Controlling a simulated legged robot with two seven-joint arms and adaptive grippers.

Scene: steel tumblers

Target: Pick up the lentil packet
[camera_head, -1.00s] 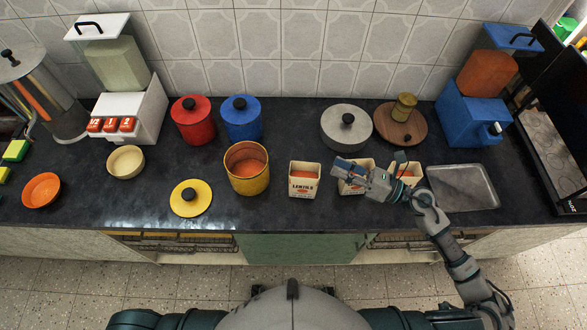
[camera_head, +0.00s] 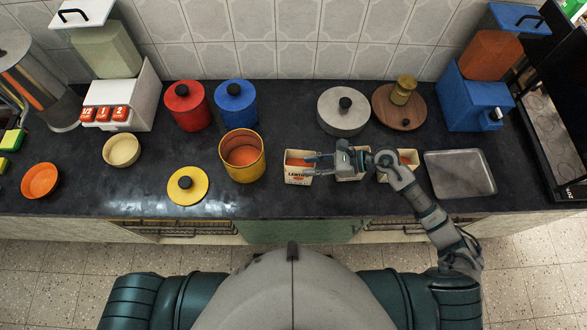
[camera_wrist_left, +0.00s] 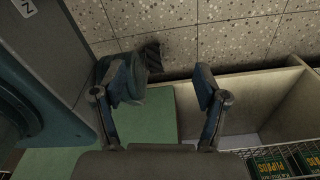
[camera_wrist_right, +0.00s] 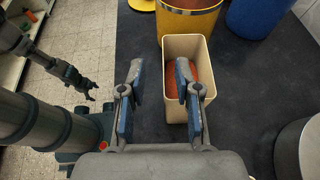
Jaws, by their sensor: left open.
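The lentil packet (camera_head: 298,179) is an open-topped cream box with printed lettering and orange-red contents, upright on the dark counter. It also shows in the right wrist view (camera_wrist_right: 178,44). My right gripper (camera_head: 313,164) is open at the packet's right side in the head view. In the right wrist view its fingers (camera_wrist_right: 157,85) are apart, one left of the packet and one overlapping its opening; contact cannot be told. My left gripper (camera_wrist_left: 163,88) is open and empty, low in front of the cabinet, and out of the head view.
A yellow canister (camera_head: 242,170) stands left of the packet, with a yellow lid (camera_head: 200,185) beside it. Two more cream boxes, one here (camera_head: 408,160), are right of it, partly behind my arm. A grey tray (camera_head: 459,174) lies farther right. A grey pot (camera_head: 343,119) stands behind.

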